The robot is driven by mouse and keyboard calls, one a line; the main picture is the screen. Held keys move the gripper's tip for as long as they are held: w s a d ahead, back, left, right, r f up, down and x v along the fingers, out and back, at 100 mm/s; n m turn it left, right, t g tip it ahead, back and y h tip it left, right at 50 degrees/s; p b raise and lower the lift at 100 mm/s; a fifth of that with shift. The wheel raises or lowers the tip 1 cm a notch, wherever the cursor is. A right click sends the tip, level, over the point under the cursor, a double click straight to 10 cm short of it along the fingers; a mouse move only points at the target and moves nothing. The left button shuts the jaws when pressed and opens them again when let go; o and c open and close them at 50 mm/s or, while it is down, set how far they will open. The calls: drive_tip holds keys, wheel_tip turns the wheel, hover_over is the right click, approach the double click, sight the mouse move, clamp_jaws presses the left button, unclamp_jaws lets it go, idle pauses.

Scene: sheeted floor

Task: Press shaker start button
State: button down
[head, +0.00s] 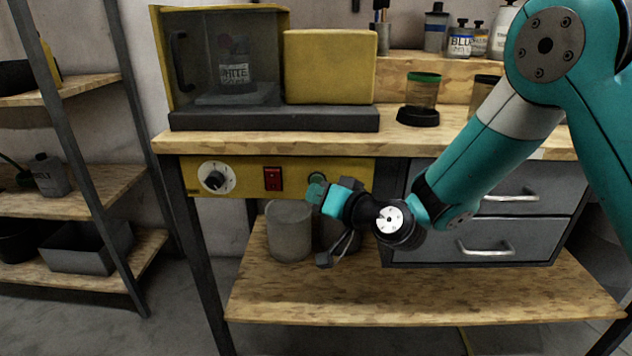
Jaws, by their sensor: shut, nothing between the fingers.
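The shaker (330,66) stands at the left of the wooden bench top, a yellow and dark grey machine. Behind its clear front window is a container labelled WHITE (235,74). Its yellow control panel (245,177) hangs under the bench edge. The panel carries a dial (215,178), a red switch (272,178) and a round green button (317,178) at the right. My gripper (318,184) is shut and empty, with its tip right at the green button, covering its lower part. I cannot tell whether it touches the button.
A jar with a green rim (423,92) stands on the bench right of the shaker. Paint bottles (460,40) stand on the back shelf. Grey drawers (490,205) are under the bench at right. A grey can (289,232) stands on the lower shelf (400,300), whose front is clear.

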drive_tip(key=shift+w, duration=0.15)
drive_tip(key=shift+w, duration=0.3)
